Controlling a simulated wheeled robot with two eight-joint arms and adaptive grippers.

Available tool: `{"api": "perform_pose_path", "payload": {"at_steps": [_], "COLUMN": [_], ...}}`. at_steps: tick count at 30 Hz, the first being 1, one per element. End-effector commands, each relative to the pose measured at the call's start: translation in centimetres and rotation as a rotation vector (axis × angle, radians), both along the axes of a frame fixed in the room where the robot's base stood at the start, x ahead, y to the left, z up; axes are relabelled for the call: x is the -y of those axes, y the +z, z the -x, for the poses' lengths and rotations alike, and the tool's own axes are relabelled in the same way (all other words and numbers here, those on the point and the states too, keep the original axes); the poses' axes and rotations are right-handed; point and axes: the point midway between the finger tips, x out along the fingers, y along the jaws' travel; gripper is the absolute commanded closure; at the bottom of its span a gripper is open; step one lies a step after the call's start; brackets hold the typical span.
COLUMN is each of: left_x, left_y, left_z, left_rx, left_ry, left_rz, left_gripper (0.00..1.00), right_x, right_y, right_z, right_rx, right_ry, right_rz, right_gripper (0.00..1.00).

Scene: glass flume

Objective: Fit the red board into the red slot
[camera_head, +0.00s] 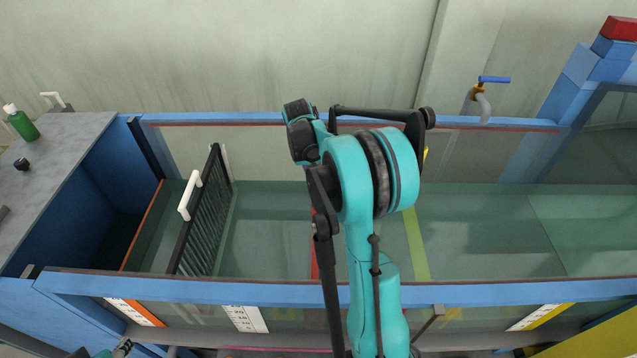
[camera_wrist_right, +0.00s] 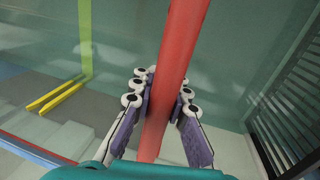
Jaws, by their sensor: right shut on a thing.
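In the right wrist view, a long red bar, the red board (camera_wrist_right: 172,75), runs upright between the fingers of my right gripper (camera_wrist_right: 158,100). The fingers are shut on it from both sides. In the head view my teal right arm stands over the middle of the flume and hides this gripper. A narrow red strip (camera_head: 314,260) shows just left of the arm inside the flume. I cannot tell whether it is the red slot or part of the board. No other part of the red slot can be made out. My left gripper is not clearly seen.
A black slatted screen (camera_head: 203,215) with a white handle (camera_head: 188,196) stands in the flume at left. A yellow stripe (camera_head: 416,245) crosses it right of the arm. The blue front rail (camera_head: 220,292) bounds the near side. A green bottle (camera_head: 22,123) stands on the grey worktop (camera_head: 75,150).

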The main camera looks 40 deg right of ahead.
Motion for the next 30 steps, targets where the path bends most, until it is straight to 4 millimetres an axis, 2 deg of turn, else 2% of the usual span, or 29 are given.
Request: {"api": "perform_pose_path", "payload": {"at_steps": [8,30], "left_x": [0.0,0.0], "left_y": [-0.2,-2.1], "left_z": [0.0,0.0], "left_rx": [0.0,0.0], "left_ry": [0.0,0.0], "left_rz": [0.0,0.0], "left_gripper": [0.6,0.6], "right_x": [0.0,0.0], "right_y": [-0.2,-2.9], "right_z": [0.0,0.0], "right_rx": [0.0,0.0], "right_ry": [0.0,0.0], "right_rz": [0.0,0.0], "right_gripper": [1.0,1.0]}}
